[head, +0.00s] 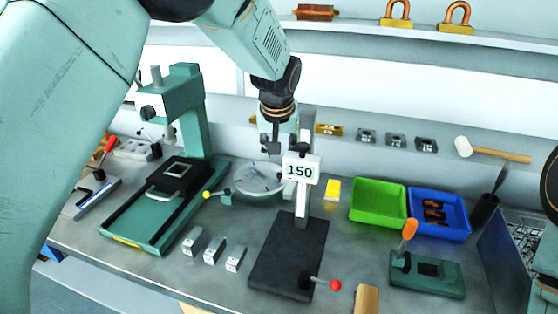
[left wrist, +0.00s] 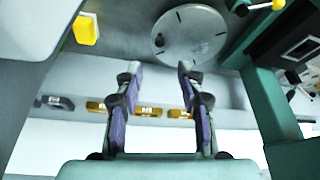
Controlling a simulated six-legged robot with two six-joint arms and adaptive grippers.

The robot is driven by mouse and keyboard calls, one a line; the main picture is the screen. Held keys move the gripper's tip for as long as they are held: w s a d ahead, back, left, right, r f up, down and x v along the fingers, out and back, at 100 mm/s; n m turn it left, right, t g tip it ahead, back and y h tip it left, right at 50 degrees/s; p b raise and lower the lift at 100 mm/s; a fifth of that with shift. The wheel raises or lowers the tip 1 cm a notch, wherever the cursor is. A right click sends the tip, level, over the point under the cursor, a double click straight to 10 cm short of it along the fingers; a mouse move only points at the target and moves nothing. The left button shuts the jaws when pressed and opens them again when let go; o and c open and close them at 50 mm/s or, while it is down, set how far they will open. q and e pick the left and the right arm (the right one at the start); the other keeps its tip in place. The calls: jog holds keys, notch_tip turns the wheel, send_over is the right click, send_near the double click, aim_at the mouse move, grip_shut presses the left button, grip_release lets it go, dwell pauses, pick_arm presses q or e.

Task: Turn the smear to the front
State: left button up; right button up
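A pale round disc (head: 250,186) with dark tick marks lies on the bench in the middle of the head view, behind the post with the "150" sign. My left gripper (head: 275,149) hangs over the back part of the disc. In the left wrist view its two fingers (left wrist: 158,68) stand apart with nothing between them, and the disc is beyond their tips. My right gripper is not in view.
The "150" post (head: 300,170) on a dark base stands close right of the disc. A green microscope-like stand (head: 198,125) is at left, with a yellow-knobbed lever (head: 207,194) beside the disc. Green (head: 375,205) and blue (head: 462,233) trays stand at right; several metal blocks (head: 213,252) lie in front.

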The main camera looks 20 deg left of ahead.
aim_at(278, 177)
pick_arm(q)
jog(key=shift+v, duration=0.95)
